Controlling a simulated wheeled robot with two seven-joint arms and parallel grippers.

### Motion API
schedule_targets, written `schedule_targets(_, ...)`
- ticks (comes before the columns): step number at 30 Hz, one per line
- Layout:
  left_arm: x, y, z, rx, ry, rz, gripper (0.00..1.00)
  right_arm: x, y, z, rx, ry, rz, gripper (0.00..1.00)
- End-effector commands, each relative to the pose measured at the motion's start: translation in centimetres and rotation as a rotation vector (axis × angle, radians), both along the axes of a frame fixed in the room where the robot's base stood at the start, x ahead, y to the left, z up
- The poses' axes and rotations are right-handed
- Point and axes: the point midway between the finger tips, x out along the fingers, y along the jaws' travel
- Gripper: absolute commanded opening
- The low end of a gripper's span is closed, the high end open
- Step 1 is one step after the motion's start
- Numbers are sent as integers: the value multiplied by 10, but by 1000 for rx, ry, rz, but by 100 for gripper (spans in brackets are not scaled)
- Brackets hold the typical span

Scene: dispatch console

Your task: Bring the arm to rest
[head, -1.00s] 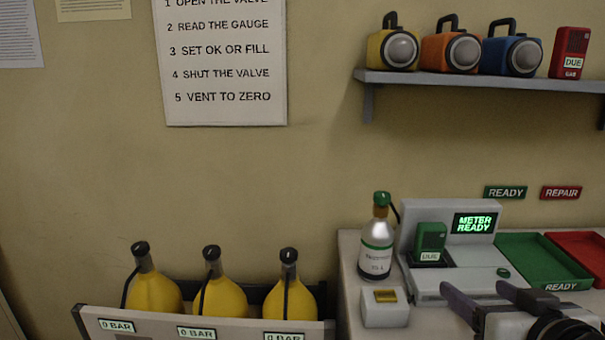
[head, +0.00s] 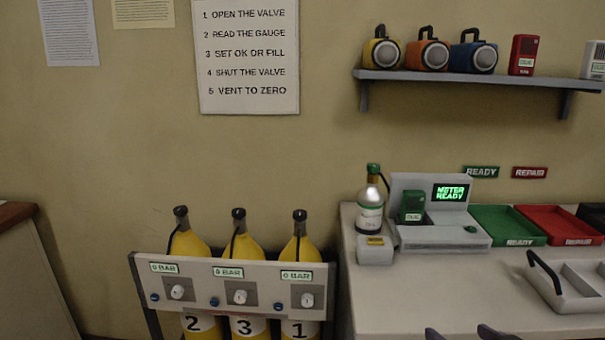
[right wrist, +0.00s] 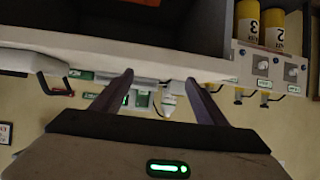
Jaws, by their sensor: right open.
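My right gripper (head: 462,333) shows only as two dark fingertips at the bottom edge of the head view, in front of the pale counter (head: 400,290). In the right wrist view my right gripper (right wrist: 160,82) has its two fingers spread wide with nothing between them. The wrist picture looks upside down, with the counter's pale edge and the meter console beyond the fingers. My left gripper is in neither view.
On the counter stand a meter console (head: 440,236) with a green meter (head: 413,206), a bottle (head: 370,212), a green tray (head: 497,213), a red tray (head: 560,214) and a grey handled carrier (head: 570,303). Yellow cylinders stand behind a gauge panel (head: 205,283) at left.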

Motion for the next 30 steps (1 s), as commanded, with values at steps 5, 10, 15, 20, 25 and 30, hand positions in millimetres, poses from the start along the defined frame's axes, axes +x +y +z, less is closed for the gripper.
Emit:
schedule_targets(5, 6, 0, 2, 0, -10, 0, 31, -14, 15, -67, 10, 75, 43, 67)
schedule_targets(10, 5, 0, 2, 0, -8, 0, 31, -51, 37, -153, 21, 161, 95, 67)
schedule_targets(15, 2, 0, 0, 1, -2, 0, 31, -121, 67, -247, 34, 253, 151, 67)
schedule_targets(20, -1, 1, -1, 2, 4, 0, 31, -177, 89, -294, 38, 298, 184, 67)
schedule_targets(25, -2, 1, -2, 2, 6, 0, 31, -201, 98, -309, 39, 312, 197, 67)
schedule_targets(30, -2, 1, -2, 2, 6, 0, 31, -202, 98, -310, 38, 311, 199, 67)
